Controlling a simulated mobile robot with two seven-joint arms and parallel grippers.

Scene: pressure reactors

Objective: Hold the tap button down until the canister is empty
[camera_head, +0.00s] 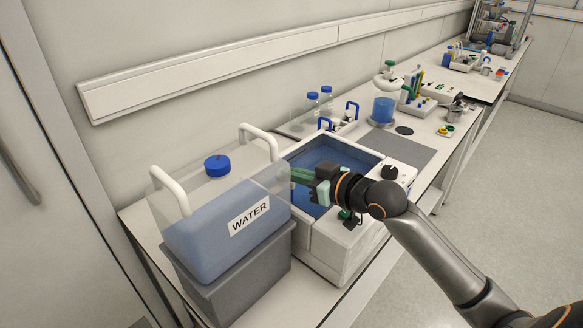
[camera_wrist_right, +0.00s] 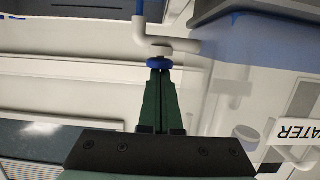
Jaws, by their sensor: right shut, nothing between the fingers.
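The clear canister (camera_head: 190,240), labelled WATER, stands on a grey block and is roughly half full of blue liquid. My right gripper (camera_head: 297,177) is shut and empty at the canister's right side. In the wrist view the green fingertips (camera_wrist_right: 160,72) meet the blue tap button (camera_wrist_right: 159,62), apparently touching it. The white tap (camera_wrist_right: 155,47) joins the canister wall. A blue column (camera_wrist_right: 140,12) extends from its spout and looks like running liquid. The tap is largely hidden in the head view. My left gripper is not in view.
A white basin (camera_head: 318,240) holding blue liquid stands right of the canister. The grey block (camera_head: 232,288) is under the canister. Bottles, a blue-filled beaker (camera_head: 383,108) and a grey mat (camera_head: 403,148) lie farther along the bench. The bench front is clear.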

